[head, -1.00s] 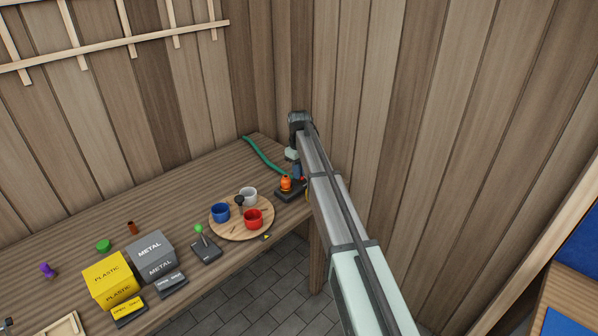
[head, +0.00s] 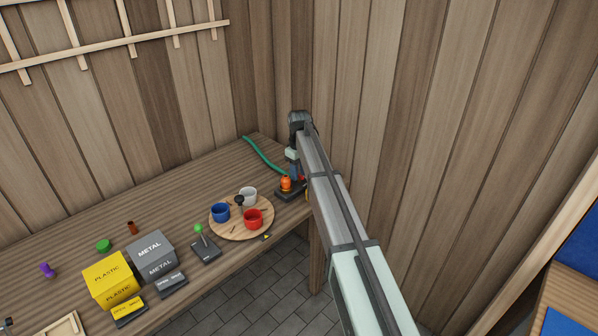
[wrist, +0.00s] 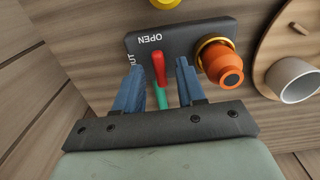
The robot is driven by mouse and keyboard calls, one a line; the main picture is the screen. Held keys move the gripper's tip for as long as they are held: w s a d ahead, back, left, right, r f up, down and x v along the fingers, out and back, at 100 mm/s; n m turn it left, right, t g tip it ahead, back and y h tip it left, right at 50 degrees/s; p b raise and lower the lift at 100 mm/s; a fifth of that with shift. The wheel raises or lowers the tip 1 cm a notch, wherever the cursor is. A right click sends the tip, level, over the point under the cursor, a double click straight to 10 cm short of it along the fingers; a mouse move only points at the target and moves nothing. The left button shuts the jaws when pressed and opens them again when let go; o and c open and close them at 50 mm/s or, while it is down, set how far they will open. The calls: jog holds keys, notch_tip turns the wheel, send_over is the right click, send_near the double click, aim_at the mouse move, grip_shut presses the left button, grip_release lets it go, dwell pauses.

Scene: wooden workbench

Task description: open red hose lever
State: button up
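The red lever (wrist: 159,68) stands on a dark panel (wrist: 180,38) marked OPEN; a second label ending in "UT" is partly hidden by the left finger. My gripper (wrist: 159,70) is open, its blue fingers on either side of the lever, with a visible gap on each side. Whether either finger touches it I cannot tell. The green hose (wrist: 162,100) shows below the lever between the fingers. In the head view, my gripper (head: 295,171) is at the panel at the bench's far right corner, with the hose (head: 262,155) behind; my arm hides part of the panel.
An orange nozzle-like part (wrist: 222,65) in a gold ring is close to the right finger. A round wooden board (head: 238,234) with cups is nearby. A green-knobbed lever box (head: 205,248) stands further left. Wooden walls close the corner behind my arm.

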aim_at(300, 175)
notch_tip(300, 175, up, 14)
dwell(0.6)
jog(key=shift+d+f, duration=0.1)
